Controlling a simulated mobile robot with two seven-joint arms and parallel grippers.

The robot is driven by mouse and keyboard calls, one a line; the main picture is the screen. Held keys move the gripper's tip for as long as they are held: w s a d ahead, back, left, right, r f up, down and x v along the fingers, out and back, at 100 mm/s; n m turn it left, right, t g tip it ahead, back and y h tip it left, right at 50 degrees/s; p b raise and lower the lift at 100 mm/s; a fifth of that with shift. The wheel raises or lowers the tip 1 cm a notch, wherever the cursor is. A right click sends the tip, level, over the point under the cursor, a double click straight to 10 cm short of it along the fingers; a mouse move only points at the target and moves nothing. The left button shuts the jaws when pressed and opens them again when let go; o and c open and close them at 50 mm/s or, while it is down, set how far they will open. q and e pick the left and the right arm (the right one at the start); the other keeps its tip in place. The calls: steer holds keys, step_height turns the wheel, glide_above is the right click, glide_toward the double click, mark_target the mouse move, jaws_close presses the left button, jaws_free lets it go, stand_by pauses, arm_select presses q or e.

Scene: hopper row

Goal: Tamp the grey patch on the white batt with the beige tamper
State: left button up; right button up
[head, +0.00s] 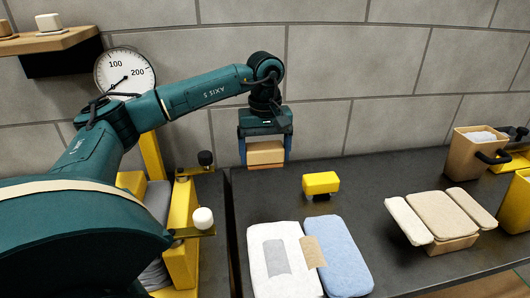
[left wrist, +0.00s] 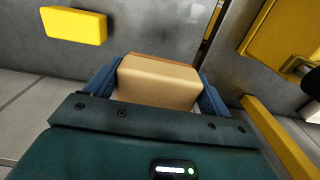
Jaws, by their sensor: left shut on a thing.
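My left gripper (head: 265,158) is shut on the beige tamper (head: 266,151), a block held between its two blue fingers above the back of the dark bench. The beige tamper also fills the jaws in the left wrist view (left wrist: 158,82). The white batt (head: 283,287) lies flat at the front of the bench, below and nearer than the gripper. The grey patch (head: 276,257) is on its top, near the middle. The beige tamper is well apart from the batt. My right gripper is not in view.
A blue batt (head: 345,262) lies right of the white one, with a tan patch (head: 313,251) at their shared edge. A yellow block (head: 321,183) on a dark base stands behind them. A beige padded piece (head: 440,215) and a tan container (head: 475,155) are at right. Yellow framework (head: 182,245) borders the left.

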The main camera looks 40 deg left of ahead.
arm_select(q)
steer(key=c, duration=0.4)
steer(key=shift+d, duration=0.1)
